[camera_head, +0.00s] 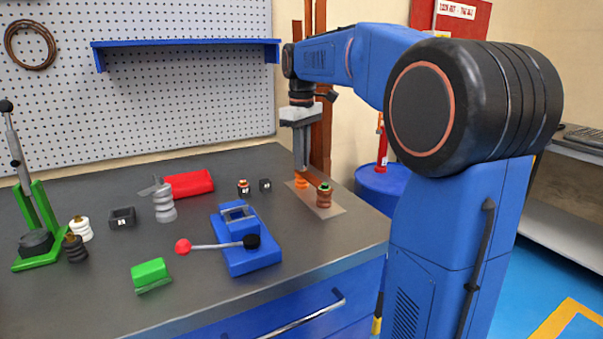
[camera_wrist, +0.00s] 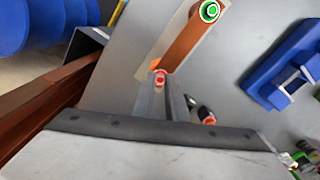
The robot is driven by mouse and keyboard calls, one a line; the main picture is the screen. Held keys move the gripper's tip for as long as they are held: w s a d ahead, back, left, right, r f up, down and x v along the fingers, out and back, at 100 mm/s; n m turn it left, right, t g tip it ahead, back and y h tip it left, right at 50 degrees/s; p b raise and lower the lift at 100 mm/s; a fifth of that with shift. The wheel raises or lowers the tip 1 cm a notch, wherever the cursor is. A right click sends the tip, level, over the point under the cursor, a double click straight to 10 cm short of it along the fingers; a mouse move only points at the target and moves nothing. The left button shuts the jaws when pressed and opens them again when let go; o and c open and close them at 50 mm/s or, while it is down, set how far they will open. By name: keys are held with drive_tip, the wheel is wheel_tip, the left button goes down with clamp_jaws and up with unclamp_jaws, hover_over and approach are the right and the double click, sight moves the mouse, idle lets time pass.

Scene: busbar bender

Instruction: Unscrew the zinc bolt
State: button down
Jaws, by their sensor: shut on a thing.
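My gripper (camera_head: 301,168) points down over the far end of a copper bar (camera_head: 314,178). The bar rests on an orange ribbed insulator (camera_head: 302,184) and a brown ribbed insulator (camera_head: 323,199). In the wrist view my fingers (camera_wrist: 163,84) are shut on a small red-marked bolt head (camera_wrist: 160,77), which I take as the zinc bolt, at one end of the copper bar (camera_wrist: 193,40). A green-ringed bolt (camera_wrist: 210,11) sits at the other end. The fingers hide the bolt's shank, so its thread cannot be seen.
Tall brown bars (camera_head: 321,110) stand close behind my gripper.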

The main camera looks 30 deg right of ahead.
drive_tip(key=n, duration=0.4)
idle(0.3)
drive_tip(key=shift+n, duration=0.7)
drive_tip(key=n, duration=0.4)
drive_tip(key=shift+n, duration=0.3)
drive_tip(key=shift+n, duration=0.4)
drive_tip(key=n, duration=0.4)
drive_tip(key=shift+n, duration=0.3)
